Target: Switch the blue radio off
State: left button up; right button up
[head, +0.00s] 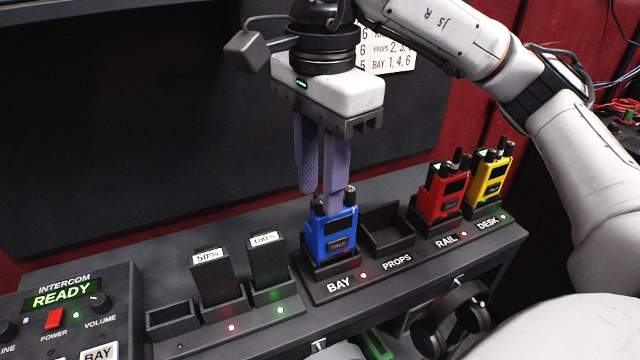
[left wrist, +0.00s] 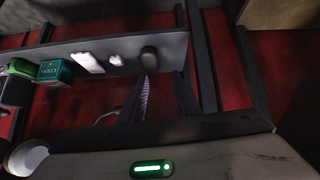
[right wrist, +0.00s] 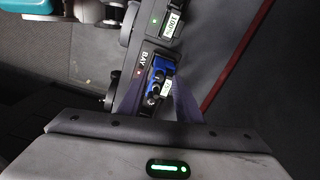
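The blue radio (head: 331,235) stands upright in the dock slot labelled BAY, with a red light beside the label. Its front bears a TALK button, and its top faces the camera in the right wrist view (right wrist: 159,78). My right gripper (head: 319,202) points down over the radio, open, with its two fingers apart at either side of the radio's top. I cannot tell whether a finger touches it. My left gripper (left wrist: 163,76) is open and empty, facing a shelf, and I cannot make it out in the head view.
A red radio (head: 443,195) stands at RAIL and a yellow radio (head: 490,178) at DESK. The PROPS slot (head: 387,232) between is empty. Left are two battery packs (head: 211,276) marked 50% and 100%, and an intercom panel (head: 70,310). A dark shelf (left wrist: 115,50) holds small items.

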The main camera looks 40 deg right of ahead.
aim_at(321, 202)
notch_tip(321, 202, up, 9)
jog(key=p, duration=0.2)
jog(key=shift+s+p, duration=0.15)
jog(key=shift+p, duration=0.25)
